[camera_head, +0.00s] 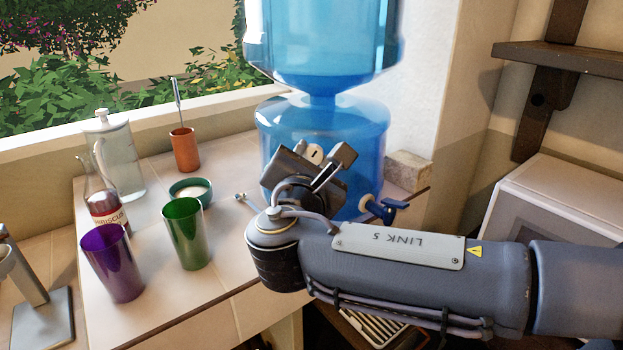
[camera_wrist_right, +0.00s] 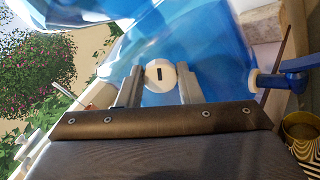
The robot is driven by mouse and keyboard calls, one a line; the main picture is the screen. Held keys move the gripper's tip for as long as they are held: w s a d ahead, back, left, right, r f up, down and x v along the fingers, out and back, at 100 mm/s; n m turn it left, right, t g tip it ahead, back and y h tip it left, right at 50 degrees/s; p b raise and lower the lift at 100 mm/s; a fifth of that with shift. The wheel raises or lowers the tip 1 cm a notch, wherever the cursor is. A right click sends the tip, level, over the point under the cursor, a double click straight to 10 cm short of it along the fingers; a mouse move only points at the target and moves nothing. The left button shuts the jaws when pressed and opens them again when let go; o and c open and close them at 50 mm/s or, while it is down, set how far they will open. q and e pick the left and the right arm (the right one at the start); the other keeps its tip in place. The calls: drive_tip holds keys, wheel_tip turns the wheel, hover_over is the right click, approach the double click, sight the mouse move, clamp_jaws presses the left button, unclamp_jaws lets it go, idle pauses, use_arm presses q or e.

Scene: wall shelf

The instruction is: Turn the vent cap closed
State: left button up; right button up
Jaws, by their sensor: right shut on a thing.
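The vent cap (camera_head: 314,153) is a small round white disc with a dark slot, on the lower part of the blue water dispenser (camera_head: 341,125). In the right wrist view the cap (camera_wrist_right: 160,75) sits between the two grey fingers, with its slot running roughly up and down the picture. My right gripper (camera_head: 317,158) is shut on the cap, one finger at each side of it; it also shows in the right wrist view (camera_wrist_right: 159,83). My right arm hides part of the dispenser's lower front. My left gripper is not in view.
A blue tap (camera_head: 386,209) sticks out of the dispenser right of my gripper. A green cup (camera_head: 186,235), a purple cup (camera_head: 112,262), a bottle (camera_head: 103,208), a glass pitcher (camera_head: 121,160), a teal bowl (camera_head: 190,190) and a copper cup (camera_head: 184,150) stand on the tiled counter at left.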

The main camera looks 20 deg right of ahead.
drive_tip(key=m+b, duration=0.2)
drive_tip(key=b, duration=0.1)
drive_tip(key=m+b, duration=0.6)
drive_tip(key=shift+f, duration=0.35)
drive_tip(key=shift+r+m+b, duration=0.1)
drive_tip(key=shift+m+b, duration=1.25)
drive_tip(key=shift+m, duration=0.45)
drive_tip(key=o, duration=0.9)
drive_tip(key=shift+o, duration=0.2)
drive_tip(key=shift+s+r, duration=0.1)
drive_tip(key=v, duration=0.7)
drive_tip(key=shift+s, duration=0.35)
